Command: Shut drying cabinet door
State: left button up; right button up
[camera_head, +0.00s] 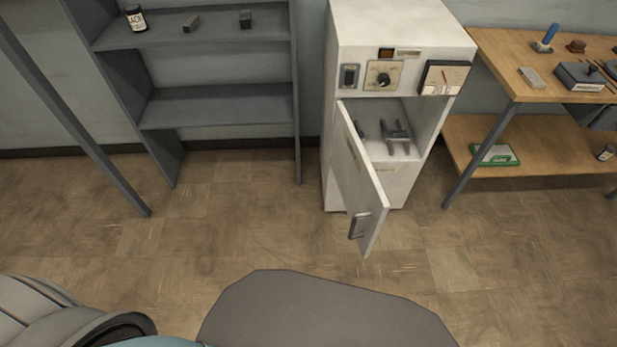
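The white drying cabinet (391,30) stands against the back wall, right of centre. Its front has a dial, a switch and a gauge above the opening. Its door (366,185) is hinged on the left and stands wide open, swung out toward me. A dark handle (357,226) sits low near the door's free edge. Inside the open compartment are grey metal parts (397,135), partly hidden by the door. Neither of my grippers is in view.
A grey shelf unit (215,110) stands left of the cabinet with a jar (136,18) and small blocks on top. A wooden workbench (498,60) with tools and a lower shelf stands close on the right. The floor (290,235) before the cabinet is clear.

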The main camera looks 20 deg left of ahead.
aim_at(368, 206)
jog(key=u, duration=0.05)
jog(key=i, duration=0.5)
jog(key=z, duration=1.55)
jog(key=k, duration=0.55)
jog(key=u, duration=1.35)
